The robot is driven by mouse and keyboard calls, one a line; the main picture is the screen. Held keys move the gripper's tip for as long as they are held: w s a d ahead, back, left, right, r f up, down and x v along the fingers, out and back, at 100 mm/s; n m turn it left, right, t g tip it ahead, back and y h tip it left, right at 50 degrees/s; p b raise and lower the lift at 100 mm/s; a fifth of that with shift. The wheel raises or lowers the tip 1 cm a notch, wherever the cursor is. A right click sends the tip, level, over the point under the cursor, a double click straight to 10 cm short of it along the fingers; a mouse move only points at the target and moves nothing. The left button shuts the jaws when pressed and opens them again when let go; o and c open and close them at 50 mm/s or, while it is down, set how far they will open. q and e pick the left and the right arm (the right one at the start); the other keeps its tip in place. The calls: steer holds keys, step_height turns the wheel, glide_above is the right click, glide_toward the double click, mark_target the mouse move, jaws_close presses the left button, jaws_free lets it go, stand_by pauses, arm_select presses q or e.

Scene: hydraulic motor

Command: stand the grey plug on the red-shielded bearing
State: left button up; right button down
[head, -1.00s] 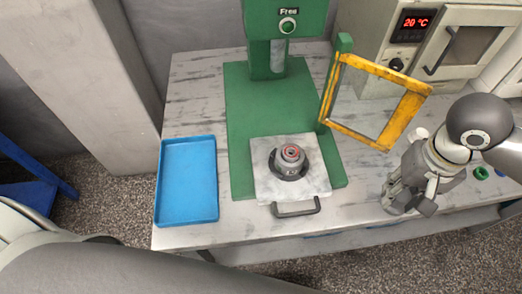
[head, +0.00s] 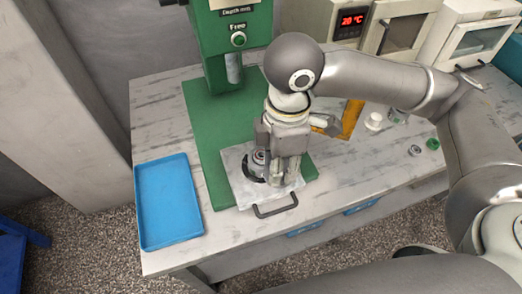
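The red-shielded bearing (head: 259,155) sits in a dark round housing on a pale metal plate (head: 234,188) on the green press base. Its top shows only small in the head view, just left of my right gripper, which partly covers the housing. My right gripper (head: 281,178) points down over the plate, close beside the housing on its right. Its fingers are too small and overlapped to tell whether they are open or shut on something. I cannot make out the grey plug; it may be hidden by the gripper. My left gripper is out of view.
The green press (head: 230,45) stands behind the plate. A blue tray (head: 168,203) lies at left. The yellow guard frame (head: 352,118) is mostly behind my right arm. A white part (head: 373,122), a grey ring (head: 415,150) and a green ring (head: 433,143) lie at right.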

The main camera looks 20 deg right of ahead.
steer(key=s+a+r+n+p, duration=0.1)
steer(key=a+r+n, duration=0.1)
steer(key=n, duration=0.5)
steer(key=s+a+r+n, duration=0.1)
steer(key=r+n, duration=0.2)
steer(key=n, duration=0.3)
steer(key=n+p, duration=0.2)
steer(key=n, duration=0.5)
glide_toward(261, 154)
steer(key=shift+s+a+f, duration=0.2)
steer(key=shift+s+f, duration=0.3)
steer(key=shift+s, duration=0.25)
steer(key=shift+w+f, duration=0.4)
steer(key=shift+f, duration=0.05)
steer(key=f, duration=0.1)
steer(key=f+p, duration=0.1)
steer(key=f, duration=0.1)
steer(key=shift+w+d, duration=0.15)
steer(key=shift+w, duration=0.1)
steer(key=shift+f, duration=0.4)
steer(key=shift+f, duration=0.1)
